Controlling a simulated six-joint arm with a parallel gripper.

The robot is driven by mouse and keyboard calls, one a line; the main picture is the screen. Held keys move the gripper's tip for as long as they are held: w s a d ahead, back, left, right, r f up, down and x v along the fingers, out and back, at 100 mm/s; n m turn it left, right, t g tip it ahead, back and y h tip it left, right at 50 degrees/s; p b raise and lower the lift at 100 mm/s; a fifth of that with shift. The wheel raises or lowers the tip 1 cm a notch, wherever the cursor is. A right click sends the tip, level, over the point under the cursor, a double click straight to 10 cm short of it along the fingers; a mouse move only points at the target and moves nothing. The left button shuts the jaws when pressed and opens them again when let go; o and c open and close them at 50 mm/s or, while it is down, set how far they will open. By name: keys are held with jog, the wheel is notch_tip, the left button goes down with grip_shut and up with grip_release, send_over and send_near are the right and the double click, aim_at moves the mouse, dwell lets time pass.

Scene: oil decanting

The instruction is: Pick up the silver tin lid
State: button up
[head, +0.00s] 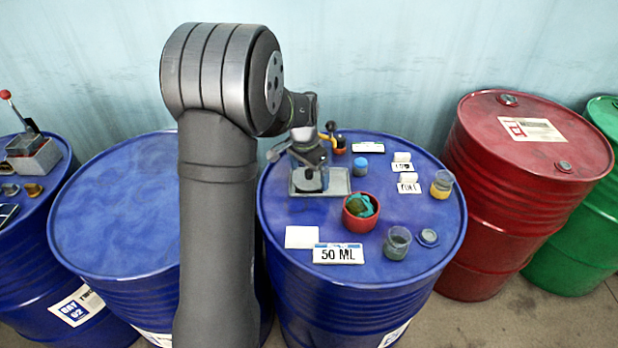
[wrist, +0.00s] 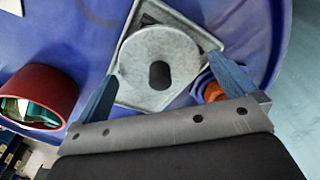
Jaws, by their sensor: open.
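The silver tin lid (wrist: 135,72) is a round grey disc with a dark oval mark in its middle. It lies flat on a square grey metal tray (wrist: 187,22), which the head view shows on the blue drum's left rear part (head: 341,184). My gripper (wrist: 162,68) is open above the tray. Its two blue fingers stand on either side of the lid in the wrist view, with nothing held between them. I cannot tell whether they touch the lid. In the head view my gripper (head: 311,165) hides much of the lid.
A red bowl (head: 352,218) with teal cloth stands close beside the tray.

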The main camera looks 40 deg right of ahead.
jog(key=c, duration=0.9)
jog(key=shift+o, duration=0.2)
jog(key=shift+r, duration=0.15)
